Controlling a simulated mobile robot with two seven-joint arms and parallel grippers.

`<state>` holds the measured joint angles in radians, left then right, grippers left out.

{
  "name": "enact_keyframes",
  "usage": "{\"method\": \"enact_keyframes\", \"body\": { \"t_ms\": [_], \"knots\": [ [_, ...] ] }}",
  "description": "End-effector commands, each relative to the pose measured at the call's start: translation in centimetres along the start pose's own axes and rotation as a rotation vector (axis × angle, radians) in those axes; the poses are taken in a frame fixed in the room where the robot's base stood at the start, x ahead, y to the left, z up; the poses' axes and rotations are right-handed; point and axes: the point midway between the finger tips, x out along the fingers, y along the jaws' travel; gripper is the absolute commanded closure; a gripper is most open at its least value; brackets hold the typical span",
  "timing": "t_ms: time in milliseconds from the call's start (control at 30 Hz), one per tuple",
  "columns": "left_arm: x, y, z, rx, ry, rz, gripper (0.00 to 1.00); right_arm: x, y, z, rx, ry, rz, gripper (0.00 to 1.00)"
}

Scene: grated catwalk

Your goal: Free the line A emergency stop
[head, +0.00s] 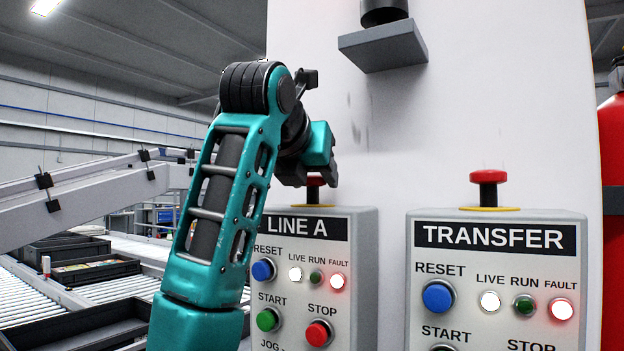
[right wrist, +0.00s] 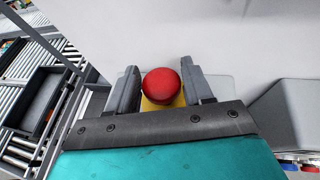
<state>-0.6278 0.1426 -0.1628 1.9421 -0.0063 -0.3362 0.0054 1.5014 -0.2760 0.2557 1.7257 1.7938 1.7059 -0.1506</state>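The LINE A box (head: 363,240) stands in the middle of the head view, with its emergency stop (head: 315,181), a red mushroom button, on top. In the right wrist view the round red button (right wrist: 161,86) sits between my two grey fingers, above a yellow collar (right wrist: 165,105). My right gripper (head: 312,172) reaches down over it from above. The fingers lie close along both sides of the button, with no clear gap. They hide part of the button in the head view. My left gripper is in neither view.
The TRANSFER box (head: 500,275) stands to the right with its own red emergency stop (head: 488,188). A grey bracket (head: 383,47) juts from the white panel above. A red cylinder (head: 612,180) is at the right edge. Roller conveyors with dark trays (head: 93,270) lie at left.

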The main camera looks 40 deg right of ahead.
Motion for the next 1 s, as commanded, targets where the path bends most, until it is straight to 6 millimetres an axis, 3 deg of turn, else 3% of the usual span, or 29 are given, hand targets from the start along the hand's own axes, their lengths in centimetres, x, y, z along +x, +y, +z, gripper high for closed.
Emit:
{"method": "enact_keyframes", "body": {
  "t_ms": [167,500,633,1000],
  "knots": [
    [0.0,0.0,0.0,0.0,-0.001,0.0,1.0,0.1,0.0,-0.1,0.0,0.005,-0.001,0.32],
    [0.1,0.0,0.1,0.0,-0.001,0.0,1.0,-0.6,0.1,-0.2,0.0,0.008,0.001,0.32],
    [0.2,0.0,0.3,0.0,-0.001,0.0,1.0,-2.5,0.1,-0.2,-0.001,0.007,0.003,0.32],
    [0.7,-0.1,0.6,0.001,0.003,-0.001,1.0,-10.3,0.0,-0.1,0.0,0.005,-0.002,0.32]
  ]
}}
